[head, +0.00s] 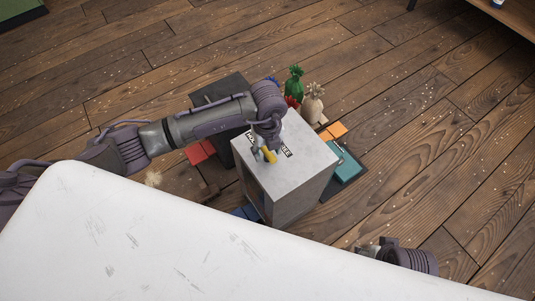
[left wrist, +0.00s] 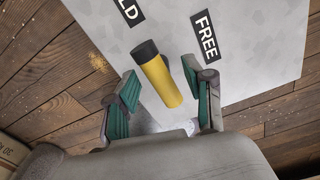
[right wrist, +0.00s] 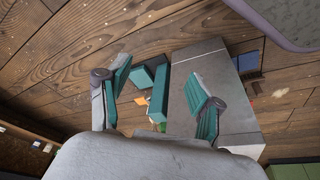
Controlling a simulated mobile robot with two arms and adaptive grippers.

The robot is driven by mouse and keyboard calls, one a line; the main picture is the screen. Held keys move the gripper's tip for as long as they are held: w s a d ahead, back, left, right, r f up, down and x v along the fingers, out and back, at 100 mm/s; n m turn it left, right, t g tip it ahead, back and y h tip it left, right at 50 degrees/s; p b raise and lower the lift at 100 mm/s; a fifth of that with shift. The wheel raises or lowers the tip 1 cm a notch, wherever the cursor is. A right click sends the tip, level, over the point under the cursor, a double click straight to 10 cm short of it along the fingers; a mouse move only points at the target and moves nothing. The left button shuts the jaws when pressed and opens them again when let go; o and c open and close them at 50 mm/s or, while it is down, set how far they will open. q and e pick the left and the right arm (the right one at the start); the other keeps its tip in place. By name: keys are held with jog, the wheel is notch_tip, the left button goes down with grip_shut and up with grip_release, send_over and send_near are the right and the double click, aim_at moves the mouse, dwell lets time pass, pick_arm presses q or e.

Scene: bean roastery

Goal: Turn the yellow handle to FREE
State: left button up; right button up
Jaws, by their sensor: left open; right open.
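The yellow handle (head: 271,157) is on the top of a grey box (head: 310,159). In the left wrist view the handle (left wrist: 163,82) has a black end lying nearer the label ending in "LD" (left wrist: 129,10) than the FREE label (left wrist: 205,36). My left gripper (head: 266,153) is at the box top; in its wrist view its open fingers (left wrist: 163,78) stand either side of the handle. I cannot tell whether they touch it. My right gripper (right wrist: 160,75) is open and empty, apart from the box (right wrist: 208,85). In the head view it is partly hidden behind a white panel.
A dark box (head: 222,90) stands behind the grey box. The white panel (head: 150,245) covers the foreground. Wooden floor is clear at right.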

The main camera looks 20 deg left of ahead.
pick_arm(q)
jog(key=shift+f, duration=0.9)
pick_arm(e)
jog(key=shift+v, duration=0.8)
pick_arm(q)
grip_shut()
